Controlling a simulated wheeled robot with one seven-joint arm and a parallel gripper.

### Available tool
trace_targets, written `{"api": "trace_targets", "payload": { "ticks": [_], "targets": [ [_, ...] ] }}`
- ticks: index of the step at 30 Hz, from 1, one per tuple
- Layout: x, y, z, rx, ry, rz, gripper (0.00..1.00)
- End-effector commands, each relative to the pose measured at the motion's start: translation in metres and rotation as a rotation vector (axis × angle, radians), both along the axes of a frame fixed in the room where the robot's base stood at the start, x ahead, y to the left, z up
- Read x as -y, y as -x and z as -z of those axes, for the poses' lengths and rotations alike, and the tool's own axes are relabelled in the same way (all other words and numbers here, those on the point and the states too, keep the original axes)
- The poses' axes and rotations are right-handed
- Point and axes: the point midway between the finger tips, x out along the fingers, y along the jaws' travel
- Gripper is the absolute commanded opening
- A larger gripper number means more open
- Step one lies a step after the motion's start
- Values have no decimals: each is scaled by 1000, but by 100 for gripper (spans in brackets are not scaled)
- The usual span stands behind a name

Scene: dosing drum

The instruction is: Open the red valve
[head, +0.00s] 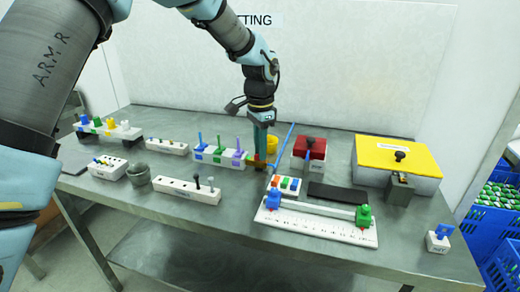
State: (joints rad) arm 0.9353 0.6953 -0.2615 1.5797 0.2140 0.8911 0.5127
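A white block (207,157) carries a row of coloured upright levers: blue (200,140), green (218,144) and purple (239,144). At its right end is a small red-orange part (257,162), which may be the red valve; its lever is hidden or too small to make out. My gripper (260,153) points down right over this end, with its fingers in front of or touching that part. I cannot tell whether it holds anything.
A yellow cup (271,143) and a thin blue rod (287,145) are close beside my gripper. A red-topped box (310,149) and yellow-topped box (398,155) stand right. A button block (286,185) and ruler rig (315,226) lie in front. A switch strip (176,187) lies front left.

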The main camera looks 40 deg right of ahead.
Motion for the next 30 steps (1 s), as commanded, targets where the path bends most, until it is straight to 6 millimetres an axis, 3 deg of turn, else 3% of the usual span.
{"api": "trace_targets", "payload": {
  "ticks": [4,14,30],
  "targets": [
    [0,0,0,-1,-2,0,37],
    [0,0,-3,0,-1,-1,38],
    [0,0,-93,1,0,0,38]
  ]
}}
